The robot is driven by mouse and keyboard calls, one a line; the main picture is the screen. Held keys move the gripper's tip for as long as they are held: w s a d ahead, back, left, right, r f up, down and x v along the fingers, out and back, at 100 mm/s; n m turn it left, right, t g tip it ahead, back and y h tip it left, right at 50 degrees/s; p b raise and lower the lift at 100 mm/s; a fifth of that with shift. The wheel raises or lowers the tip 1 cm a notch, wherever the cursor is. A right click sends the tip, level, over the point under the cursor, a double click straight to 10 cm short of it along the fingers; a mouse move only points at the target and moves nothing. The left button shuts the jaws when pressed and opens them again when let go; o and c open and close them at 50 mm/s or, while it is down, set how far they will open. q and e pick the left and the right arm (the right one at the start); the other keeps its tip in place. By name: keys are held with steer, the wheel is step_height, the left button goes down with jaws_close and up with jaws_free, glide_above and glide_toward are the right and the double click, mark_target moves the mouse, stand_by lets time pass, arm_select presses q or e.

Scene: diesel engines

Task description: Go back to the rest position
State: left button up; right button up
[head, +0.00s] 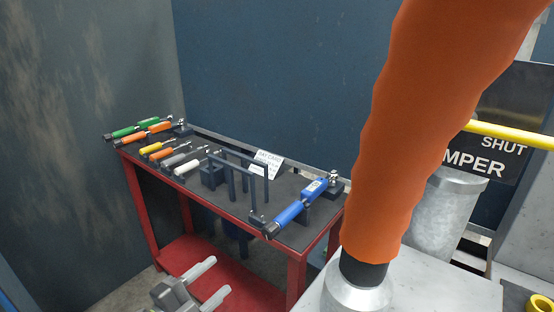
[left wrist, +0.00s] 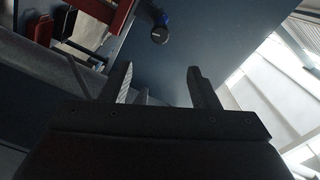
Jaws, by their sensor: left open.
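My left gripper (head: 217,279) shows at the bottom of the head view, in front of the red tool table (head: 300,268). Its two grey fingers are apart with nothing between them. In the left wrist view the fingers of this gripper (left wrist: 158,80) stand wide apart and empty. A dark round end with a blue part (left wrist: 160,30) shows beyond them, apart from the fingers. My right gripper is in neither view.
The table holds a blue tool (head: 299,205), a dark rack (head: 240,175), a white card (head: 267,164), and several green, orange, yellow and white-handled tools. A large orange hose (head: 430,130) rises from a metal collar at the right. Dark walls stand behind.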

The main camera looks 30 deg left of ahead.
arm_select(q)
steer(key=s+a+f+n+g+y+p, duration=0.1)
steer(key=a+f+n+g+y, duration=0.35)
steer(key=f, duration=0.75)
steer(key=s+a+f+n+g+y, duration=0.1)
steer(key=a+f+n+g, duration=0.1)
steer(key=a+f, duration=0.8)
steer(key=s+d+f+n+g+p, duration=0.15)
steer(key=s+f, duration=0.25)
steer(key=f, duration=0.6)
steer(key=s+d+f+n+g+b, duration=0.1)
steer(key=s+d+f+n+g, duration=0.2)
steer(key=f, duration=0.6)
steer(key=s+d+f+n+g+h+p, duration=0.1)
steer(key=s+d+f+n+g+h, duration=0.2)
steer(key=s+d+f, duration=1.1)
steer(key=s+g, duration=0.2)
steer(key=s, duration=0.1)
steer(key=shift+f+g, duration=0.4)
